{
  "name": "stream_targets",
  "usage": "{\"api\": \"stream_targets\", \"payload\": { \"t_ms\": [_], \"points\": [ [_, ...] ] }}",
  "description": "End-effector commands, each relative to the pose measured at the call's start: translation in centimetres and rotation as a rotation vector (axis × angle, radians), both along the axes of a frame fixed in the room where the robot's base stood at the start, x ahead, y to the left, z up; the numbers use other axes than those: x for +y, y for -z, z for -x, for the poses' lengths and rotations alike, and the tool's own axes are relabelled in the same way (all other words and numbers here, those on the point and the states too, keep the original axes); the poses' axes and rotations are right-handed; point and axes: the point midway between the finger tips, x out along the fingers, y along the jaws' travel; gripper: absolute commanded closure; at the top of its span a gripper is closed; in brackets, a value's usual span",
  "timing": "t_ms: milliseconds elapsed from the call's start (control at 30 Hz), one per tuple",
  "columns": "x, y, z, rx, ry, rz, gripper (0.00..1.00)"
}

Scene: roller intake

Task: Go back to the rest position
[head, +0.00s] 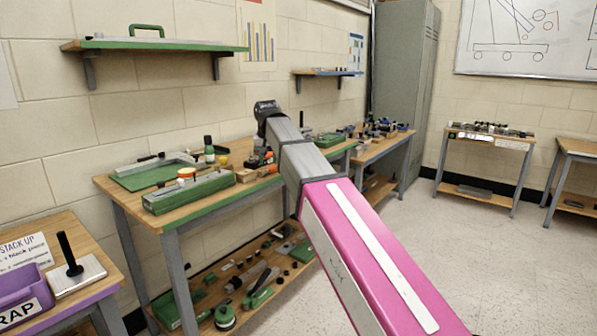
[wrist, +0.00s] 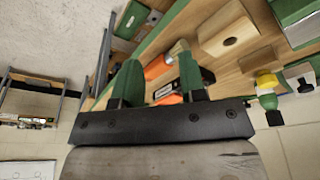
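My gripper (wrist: 160,70) shows in the wrist view as two green fingers on a dark bar. They stand apart, open, with nothing seen held between them. Beyond the fingers lies a workbench top with orange-handled tools (wrist: 158,67) and a wooden block (wrist: 228,38). In the head view my arm reaches up and away over the workbench (head: 215,203), ending in a dark wrist part near the wall. The fingers cannot be made out there.
The bench holds a green tray (head: 150,177), a green-and-grey fixture (head: 190,192) and a bottle (head: 209,148). A green wall shelf (head: 160,46) hangs above, left of my arm. A grey locker (head: 402,80) stands behind. Floor (head: 470,250) at right is clear.

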Motion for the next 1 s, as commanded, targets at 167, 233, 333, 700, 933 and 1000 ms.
{"api": "stream_targets", "payload": {
  "t_ms": [167, 233, 333, 700, 933, 1000],
  "points": [
    [-2.1, 3.3, 0.2, 0.015, 0.009, 0.005, 0.62],
    [-2.9, 4.8, 0.3, 0.021, 0.011, 0.008, 0.62],
    [-4.6, 7.4, 0.6, 0.033, 0.019, 0.012, 0.62],
    [-13.9, 21.0, 4.2, 0.096, 0.059, 0.025, 0.62],
    [-19.5, 28.7, 8.3, 0.139, 0.085, 0.026, 0.62],
    [-21.1, 30.8, 9.7, 0.15, 0.093, 0.026, 0.62]
  ]
}}
